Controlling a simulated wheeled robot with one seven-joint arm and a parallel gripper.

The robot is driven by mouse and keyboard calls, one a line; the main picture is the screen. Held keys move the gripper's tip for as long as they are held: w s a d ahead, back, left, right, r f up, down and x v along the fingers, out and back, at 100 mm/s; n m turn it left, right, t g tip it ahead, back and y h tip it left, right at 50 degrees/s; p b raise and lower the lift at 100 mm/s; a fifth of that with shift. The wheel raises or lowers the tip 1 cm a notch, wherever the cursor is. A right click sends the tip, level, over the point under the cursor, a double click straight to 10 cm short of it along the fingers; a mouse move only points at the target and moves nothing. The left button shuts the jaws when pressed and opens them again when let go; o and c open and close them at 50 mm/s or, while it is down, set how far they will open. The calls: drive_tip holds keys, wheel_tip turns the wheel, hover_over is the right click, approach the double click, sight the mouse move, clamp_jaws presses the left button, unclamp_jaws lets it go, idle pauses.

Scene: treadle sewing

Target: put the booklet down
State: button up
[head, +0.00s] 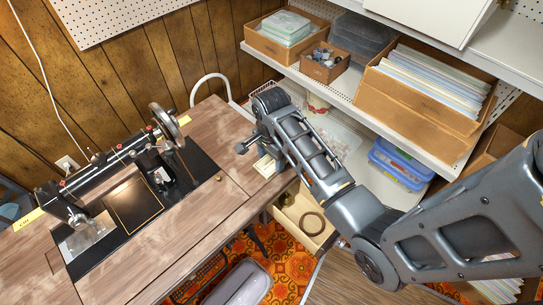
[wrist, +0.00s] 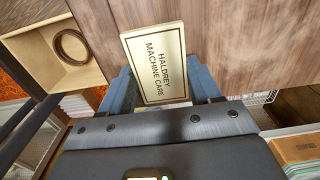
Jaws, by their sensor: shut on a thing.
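The booklet (wrist: 158,62) is a cream panel with a dark border, lettered "HALDREY MACHINE CARE". In the wrist view it sits between the two blue-grey fingers of my gripper (wrist: 163,82), which is shut on it. Its far end overlaps the brown wooden table top (wrist: 230,35); whether it touches the wood I cannot tell. In the head view my gripper (head: 258,146) is over the right end of the sewing table (head: 215,125), and a small pale part of the booklet (head: 265,166) shows beside it, partly hidden by the arm.
A black sewing machine (head: 120,158) stands on the table's left part. An open drawer (head: 291,217) below the table's right end holds a brown ring (head: 312,224). Shelves at right hold boxes (head: 423,100) and a blue bin (head: 400,165). The table's right end has clear wood.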

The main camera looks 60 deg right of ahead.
drive_tip(key=shift+f, duration=0.15)
drive_tip(key=o, duration=1)
drive_tip(key=shift+o, duration=0.2)
